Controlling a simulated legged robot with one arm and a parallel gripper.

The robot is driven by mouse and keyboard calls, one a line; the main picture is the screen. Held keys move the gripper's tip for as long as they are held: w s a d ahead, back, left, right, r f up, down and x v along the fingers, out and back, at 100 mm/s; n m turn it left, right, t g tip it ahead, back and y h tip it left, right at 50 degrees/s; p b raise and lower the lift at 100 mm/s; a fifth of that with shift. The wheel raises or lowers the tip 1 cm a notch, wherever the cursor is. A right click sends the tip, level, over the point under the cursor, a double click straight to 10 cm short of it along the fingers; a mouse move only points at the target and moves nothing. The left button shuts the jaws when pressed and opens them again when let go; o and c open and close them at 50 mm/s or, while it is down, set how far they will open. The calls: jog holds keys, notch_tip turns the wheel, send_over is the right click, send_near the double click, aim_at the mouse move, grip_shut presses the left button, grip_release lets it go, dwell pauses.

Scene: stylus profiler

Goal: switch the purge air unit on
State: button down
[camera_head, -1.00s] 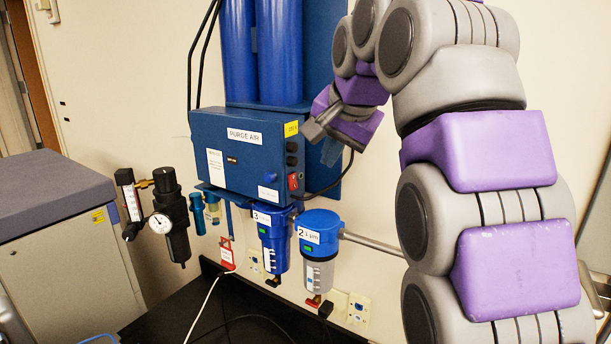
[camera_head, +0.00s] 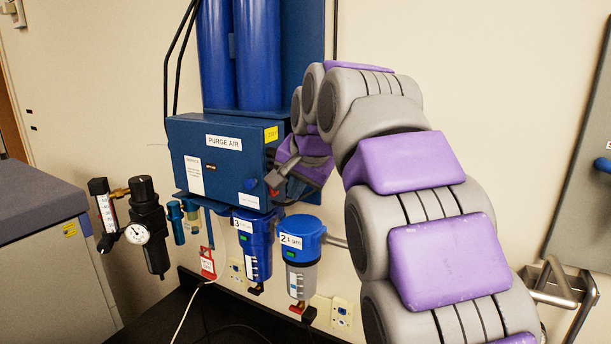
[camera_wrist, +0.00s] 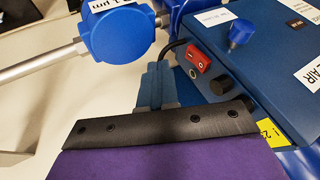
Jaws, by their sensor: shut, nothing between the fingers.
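The purge air unit (camera_head: 215,143) is a blue box on the wall with a "PURGE AIR" label. Its red rocker switch (camera_wrist: 198,58) shows in the wrist view on the box's side face, beside a black knob (camera_wrist: 220,84). In the head view my arm hides the switch. My gripper (camera_wrist: 158,72) is shut and empty, its blue-grey fingers together. In the wrist view the fingertips appear left of the switch, with a visible gap in the picture. In the head view my gripper (camera_head: 276,187) is at the box's right side.
A blue knob (camera_head: 250,184) projects from the box front. Below hang two blue-headed filters, the left one (camera_head: 252,232) and the right one (camera_head: 301,235), with a grey pipe (camera_wrist: 38,64). A black cable (camera_wrist: 175,45) runs near the switch. A regulator with gauge (camera_head: 138,233) is at left.

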jog(key=shift+w+a+f, duration=0.45)
jog(key=shift+w+a, duration=0.15)
jog(key=shift+a, duration=0.1)
jog(key=shift+w+a+p, duration=0.2)
jog(key=shift+w+p, duration=0.15)
jog(key=shift+w, duration=0.3)
jog(key=shift+a, duration=0.1)
